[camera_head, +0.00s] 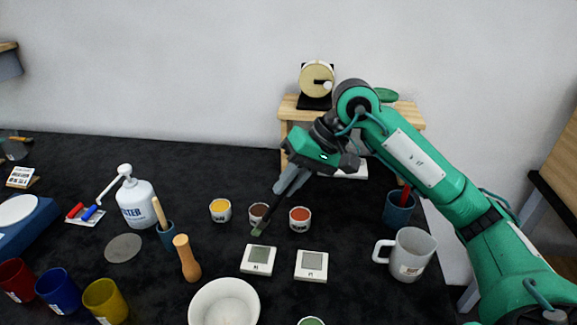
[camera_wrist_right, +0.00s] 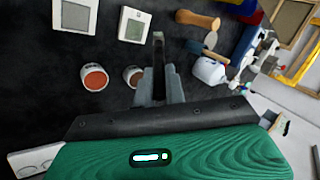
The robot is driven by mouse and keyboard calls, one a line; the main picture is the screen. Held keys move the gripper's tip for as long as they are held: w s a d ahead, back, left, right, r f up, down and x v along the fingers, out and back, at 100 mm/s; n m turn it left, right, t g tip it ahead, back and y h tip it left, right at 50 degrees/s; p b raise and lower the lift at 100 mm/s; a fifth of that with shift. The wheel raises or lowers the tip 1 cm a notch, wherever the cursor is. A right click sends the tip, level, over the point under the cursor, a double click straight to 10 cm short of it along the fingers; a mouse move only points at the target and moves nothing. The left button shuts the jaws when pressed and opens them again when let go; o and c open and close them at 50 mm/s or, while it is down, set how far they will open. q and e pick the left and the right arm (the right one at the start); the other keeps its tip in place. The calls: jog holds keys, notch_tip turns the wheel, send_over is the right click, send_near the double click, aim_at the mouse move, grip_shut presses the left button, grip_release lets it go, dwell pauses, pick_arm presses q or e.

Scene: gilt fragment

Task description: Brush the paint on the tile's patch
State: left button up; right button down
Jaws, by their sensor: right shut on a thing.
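My right gripper (camera_head: 285,185) is shut on a dark-handled brush (camera_head: 262,220). The brush slants down to the left, its green tip in the air or near the table behind the left tile; I cannot tell the height. In the right wrist view, the gripper (camera_wrist_right: 160,90) hides most of the brush. The left tile (camera_head: 258,271) is white with a grey-green patch. The right tile (camera_head: 311,276) is white with a grey patch. Paint pots stand behind them: yellow (camera_head: 221,211), brown (camera_head: 258,213) and orange-red (camera_head: 299,219). A green pot (camera_head: 311,321) is cut off at the front edge.
A white bowl (camera_head: 205,297) and a wooden pestle-like handle (camera_head: 186,258) stand front left. A white mug (camera_head: 412,255) and a blue cup (camera_head: 398,210) stand right.

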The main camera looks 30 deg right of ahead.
jog(key=shift+p, duration=0.5)
jog(key=shift+s+d+f, duration=0.1)
jog(key=shift+f, duration=0.2)
pick_arm(q)
jog(key=shift+w+d+r+b, duration=0.15)
jog(key=shift+w+r+b, duration=0.4)
jog(key=shift+r, duration=0.45)
pick_arm(e)
jog(key=shift+f, duration=2.95)
pick_arm(q)
jog(key=shift+w, duration=0.1)
jog(key=shift+s+f, duration=0.2)
pick_arm(e)
jog(key=shift+f, duration=0.1)
